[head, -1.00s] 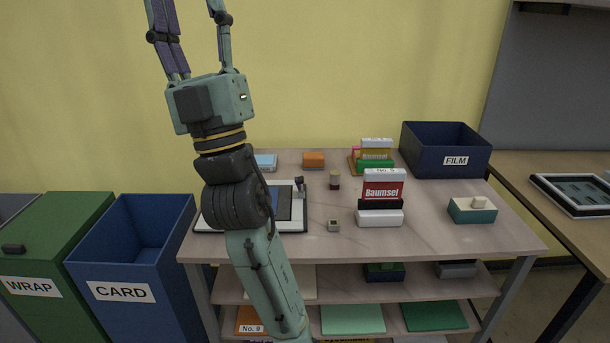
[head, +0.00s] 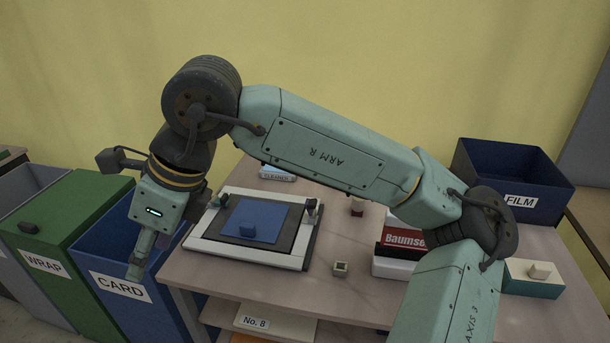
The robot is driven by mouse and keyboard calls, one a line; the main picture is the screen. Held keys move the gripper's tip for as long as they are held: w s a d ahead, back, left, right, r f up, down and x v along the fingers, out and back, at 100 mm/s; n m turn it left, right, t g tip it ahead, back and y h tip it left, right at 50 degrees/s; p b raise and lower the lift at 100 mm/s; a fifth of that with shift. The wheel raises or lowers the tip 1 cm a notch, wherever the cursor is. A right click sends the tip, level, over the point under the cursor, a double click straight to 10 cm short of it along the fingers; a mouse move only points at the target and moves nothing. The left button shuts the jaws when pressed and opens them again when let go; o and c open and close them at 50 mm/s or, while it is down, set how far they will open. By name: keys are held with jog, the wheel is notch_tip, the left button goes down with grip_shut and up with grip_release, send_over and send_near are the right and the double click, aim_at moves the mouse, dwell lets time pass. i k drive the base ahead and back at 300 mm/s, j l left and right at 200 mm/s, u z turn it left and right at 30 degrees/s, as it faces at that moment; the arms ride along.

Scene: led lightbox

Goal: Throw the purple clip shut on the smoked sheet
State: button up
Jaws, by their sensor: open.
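My gripper (head: 146,258) hangs pointing down over the front of the blue CARD bin, left of the table. It is open, and I see nothing held. The lightbox (head: 205,247) lies on the left of the table, with a white frame and a dark panel. Small dark upright fittings stand at the lightbox's right edge (head: 312,208) and back left corner (head: 222,199). I cannot tell which is the purple clip, or whether either is shut. I cannot single out the smoked sheet.
The CARD bin (head: 100,262) stands against the table's left side, with the green WRAP bin (head: 62,215) beside it. A small box-shaped piece (head: 340,268) and a dark red one (head: 357,208) stand right of the lightbox. My arm spans above the table and hides its back part.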

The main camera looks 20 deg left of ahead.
aim_at(310, 205)
jog(key=i+l+z, duration=0.15)
jog(key=i, duration=0.3)
jog(key=i+l+z, duration=0.2)
jog(key=i, duration=0.25)
